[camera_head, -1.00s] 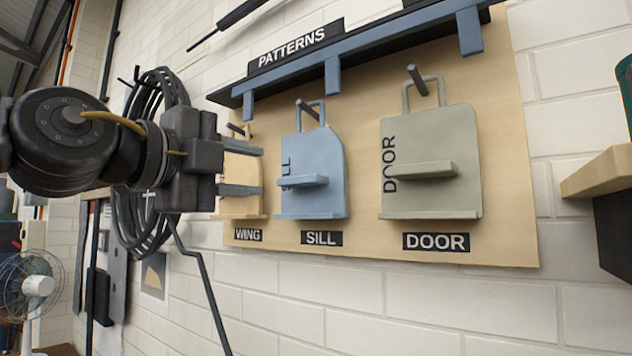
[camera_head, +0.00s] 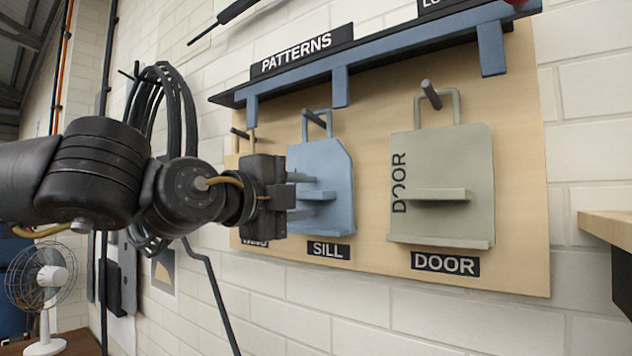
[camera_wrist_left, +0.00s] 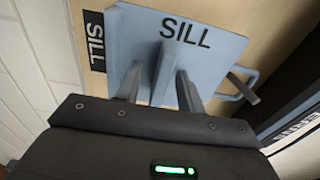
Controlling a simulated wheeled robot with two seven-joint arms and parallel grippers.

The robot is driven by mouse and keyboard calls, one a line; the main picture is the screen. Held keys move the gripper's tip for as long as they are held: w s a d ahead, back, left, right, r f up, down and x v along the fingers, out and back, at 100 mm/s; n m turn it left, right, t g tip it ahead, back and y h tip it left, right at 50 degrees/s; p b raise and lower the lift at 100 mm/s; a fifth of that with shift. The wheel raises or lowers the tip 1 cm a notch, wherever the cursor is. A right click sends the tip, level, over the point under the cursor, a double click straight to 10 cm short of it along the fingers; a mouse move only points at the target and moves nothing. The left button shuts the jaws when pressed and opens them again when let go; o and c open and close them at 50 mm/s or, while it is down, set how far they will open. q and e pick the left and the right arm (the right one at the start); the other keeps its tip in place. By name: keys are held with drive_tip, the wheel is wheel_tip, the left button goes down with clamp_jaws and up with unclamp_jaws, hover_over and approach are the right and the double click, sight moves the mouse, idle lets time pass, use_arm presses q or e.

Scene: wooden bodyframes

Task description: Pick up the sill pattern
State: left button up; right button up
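The sill pattern (camera_head: 331,165) is a blue plate with a loop handle, hanging from a peg over the SILL label. A small ledge grip (camera_head: 322,195) sticks out from its face. My left gripper (camera_head: 300,196) is open at the pattern's left side, one finger above the ledge and one below in the head view. In the left wrist view, the ledge (camera_wrist_left: 163,72) lies between the two spread fingers (camera_wrist_left: 158,90), in front of the plate marked SILL (camera_wrist_left: 218,50). I cannot tell whether a finger touches the ledge. My right gripper is out of view.
The grey-green door pattern (camera_head: 470,165) hangs to the right. The wing pattern on the left is mostly hidden behind my gripper. A blue rail (camera_head: 400,45) with brackets runs above. Cables (camera_head: 165,95) hang at left and a wooden shelf (camera_head: 605,225) juts out at right.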

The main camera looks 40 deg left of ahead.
use_arm(q)
drive_tip(key=shift+s, duration=0.25)
drive_tip(key=shift+c, duration=0.5)
drive_tip(key=shift+w, duration=0.15)
clamp_jaws()
drive_tip(key=shift+r, duration=0.1)
